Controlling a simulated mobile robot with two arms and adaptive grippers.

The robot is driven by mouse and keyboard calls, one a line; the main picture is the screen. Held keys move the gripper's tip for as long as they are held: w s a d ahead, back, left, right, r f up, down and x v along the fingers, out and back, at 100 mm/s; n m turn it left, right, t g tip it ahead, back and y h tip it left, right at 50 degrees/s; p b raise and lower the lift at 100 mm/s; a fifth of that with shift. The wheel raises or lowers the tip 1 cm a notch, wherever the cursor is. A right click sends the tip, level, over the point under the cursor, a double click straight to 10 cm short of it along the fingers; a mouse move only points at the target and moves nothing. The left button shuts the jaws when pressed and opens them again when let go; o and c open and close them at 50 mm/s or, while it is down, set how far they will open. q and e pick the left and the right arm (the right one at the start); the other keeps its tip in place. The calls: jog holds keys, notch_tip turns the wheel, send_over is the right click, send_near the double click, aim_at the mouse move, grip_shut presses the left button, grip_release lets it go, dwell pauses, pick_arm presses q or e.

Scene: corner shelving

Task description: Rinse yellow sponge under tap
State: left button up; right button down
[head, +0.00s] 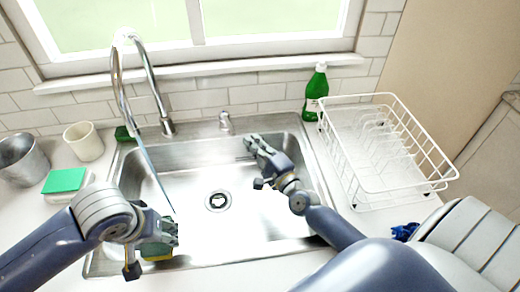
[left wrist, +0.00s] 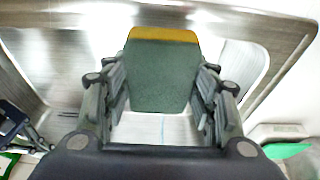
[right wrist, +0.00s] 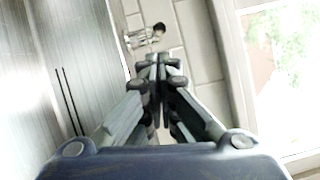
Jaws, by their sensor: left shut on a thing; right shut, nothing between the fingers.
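The yellow sponge (head: 157,251), with a dark green scouring side, is between the fingers of my left gripper (head: 168,236), over the sink's left front part. In the left wrist view, the sponge's green face (left wrist: 162,75) and yellow edge fill the gap between both fingers. The tall chrome tap (head: 150,85) stands behind the sink, and a thin bluish water stream (head: 154,172) runs down toward the left gripper. I cannot tell whether the stream touches the sponge. My right gripper (head: 250,144) is shut and empty over the sink's back right part.
A white dish rack (head: 365,195) and green bottle (head: 316,92) stand right. A metal cup (head: 18,160), cream cup (head: 84,142) and green-topped sponge (head: 64,181) stand left. A short chrome fixture (head: 225,123) is behind the sink.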

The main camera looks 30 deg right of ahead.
aim_at(228, 124)
pick_arm(q)
jog(key=shift+f, duration=0.1)
pick_arm(e)
jog(key=shift+w+a+r, duration=0.1)
jog(key=shift+w, duration=2.3)
pick_arm(q)
notch_tip(228, 124, up, 2)
jog(key=shift+r+p, duration=0.2)
jog(key=shift+p, duration=0.85)
jog(key=shift+r+p, duration=0.35)
jog(key=shift+p, duration=0.05)
pick_arm(e)
jog(key=a+m+h, duration=0.1)
jog(key=a+h, duration=0.1)
jog(key=shift+s+a, duration=0.1)
jog(key=shift+a, duration=0.3)
pick_arm(q)
jog(key=shift+f, duration=0.1)
